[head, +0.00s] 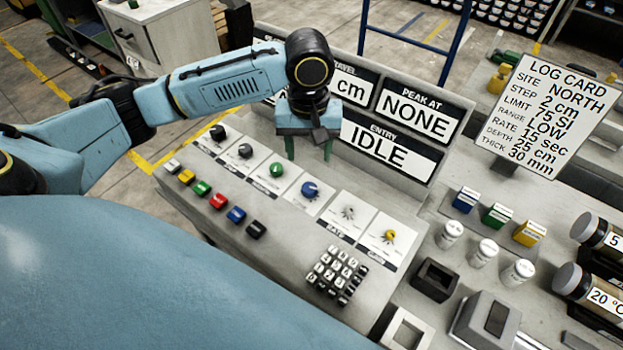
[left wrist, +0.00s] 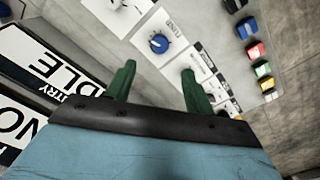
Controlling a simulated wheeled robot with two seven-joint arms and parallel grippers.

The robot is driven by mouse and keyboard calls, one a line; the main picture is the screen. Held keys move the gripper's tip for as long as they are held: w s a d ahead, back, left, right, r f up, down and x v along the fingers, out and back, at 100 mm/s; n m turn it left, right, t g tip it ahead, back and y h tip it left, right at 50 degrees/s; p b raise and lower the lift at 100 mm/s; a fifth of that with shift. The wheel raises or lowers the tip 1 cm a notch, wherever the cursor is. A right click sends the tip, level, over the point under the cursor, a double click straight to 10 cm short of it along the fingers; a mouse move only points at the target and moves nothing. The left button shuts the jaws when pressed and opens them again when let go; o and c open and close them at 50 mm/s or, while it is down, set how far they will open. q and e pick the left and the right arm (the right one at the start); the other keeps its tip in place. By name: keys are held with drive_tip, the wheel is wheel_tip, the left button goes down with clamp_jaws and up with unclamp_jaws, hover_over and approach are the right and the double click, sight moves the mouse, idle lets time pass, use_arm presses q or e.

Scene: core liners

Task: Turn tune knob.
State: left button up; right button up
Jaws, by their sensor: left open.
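A blue knob (head: 310,189) sits on a white plate on the sloped console, in the row of knobs. It also shows in the left wrist view (left wrist: 159,43), where the small label beside it seems to read TUNE. My left gripper (head: 308,152) has two green fingers pointing down, apart and empty. In the head view it is above and behind the blue knob, near the display panel. In the left wrist view the fingers (left wrist: 158,72) stand either side of the knob's line, short of it and not touching it. My right gripper is not in view.
A green knob (head: 277,170) and a yellow knob (head: 390,236) are in the same row. Coloured buttons (head: 219,200) and a keypad (head: 337,275) lie in front. The display panel (head: 390,146) reading IDLE rises behind. A log card (head: 560,108) stands at right.

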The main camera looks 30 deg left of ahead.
sight(310, 186)
use_arm(q)
wheel_tip(310, 186, down, 11)
drive_tip(key=shift+f+b, duration=0.1)
drive_tip(key=shift+b, duration=0.8)
drive_tip(key=c, duration=1)
drive_tip(key=shift+o, duration=0.2)
drive_tip(key=shift+r+p, duration=0.25)
drive_tip(key=shift+p, duration=0.25)
drive_tip(key=m+p, duration=0.1)
drive_tip(key=p, duration=0.4)
drive_tip(key=m+p, duration=0.1)
drive_tip(key=p, duration=0.4)
drive_tip(key=shift+w+r+m, duration=0.15)
drive_tip(key=shift+m, duration=0.25)
drive_tip(key=shift+f+m+p, duration=0.2)
drive_tip(key=shift+m+p, duration=0.25)
drive_tip(key=shift+m, duration=0.15)
